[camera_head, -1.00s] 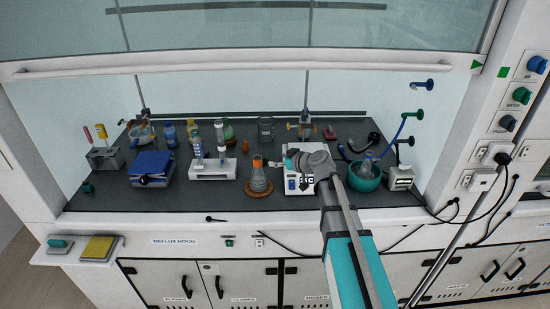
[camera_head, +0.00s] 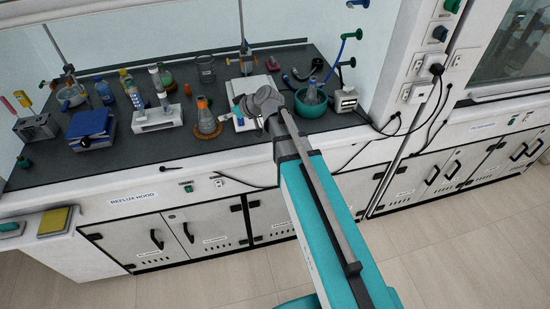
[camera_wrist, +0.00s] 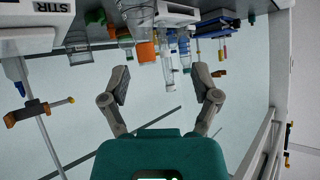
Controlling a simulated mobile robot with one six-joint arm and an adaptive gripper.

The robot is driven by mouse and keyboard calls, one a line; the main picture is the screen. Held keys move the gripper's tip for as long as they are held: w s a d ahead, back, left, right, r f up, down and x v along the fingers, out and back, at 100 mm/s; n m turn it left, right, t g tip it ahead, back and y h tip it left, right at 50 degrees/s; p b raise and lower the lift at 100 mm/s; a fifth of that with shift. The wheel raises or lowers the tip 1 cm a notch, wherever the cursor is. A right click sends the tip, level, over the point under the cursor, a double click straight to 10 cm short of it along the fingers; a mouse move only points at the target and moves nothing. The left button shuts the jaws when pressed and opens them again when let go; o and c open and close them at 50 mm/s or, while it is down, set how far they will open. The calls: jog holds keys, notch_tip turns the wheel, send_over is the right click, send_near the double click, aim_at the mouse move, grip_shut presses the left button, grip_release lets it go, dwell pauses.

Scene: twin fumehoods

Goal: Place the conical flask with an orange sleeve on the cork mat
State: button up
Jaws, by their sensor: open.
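The conical flask (camera_head: 206,120) with its orange sleeve stands upright on the round cork mat (camera_head: 210,135) near the front of the hood bench. The wrist view is upside down; there the flask's orange sleeve (camera_wrist: 145,52) shows at the top, left of centre. My gripper (camera_wrist: 162,80) is open with nothing between its fingers, and the flask is apart from them. In the head view my gripper is just right of the flask, over the stirrer, and its fingers are mostly hidden by the wrist.
A white stirrer (camera_head: 239,120) stands right of the flask, with a teal bowl (camera_head: 314,107) beyond it. A white rack (camera_head: 157,120) and a blue lab jack (camera_head: 91,127) stand to the left. A clear beaker (camera_head: 206,68) and several bottles are behind. The bench's left front is mostly bare.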

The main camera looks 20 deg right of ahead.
jog(key=s+d+f+m+g+h, duration=0.3)
jog(key=s+d, duration=0.3)
jog(key=s, duration=0.4)
jog(key=s+d+f+m+g+h, duration=0.4)
jog(key=s+d+f+m+h, duration=0.1)
jog(key=s, duration=0.5)
jog(key=shift+s+d, duration=0.25)
jog(key=shift+d, duration=0.5)
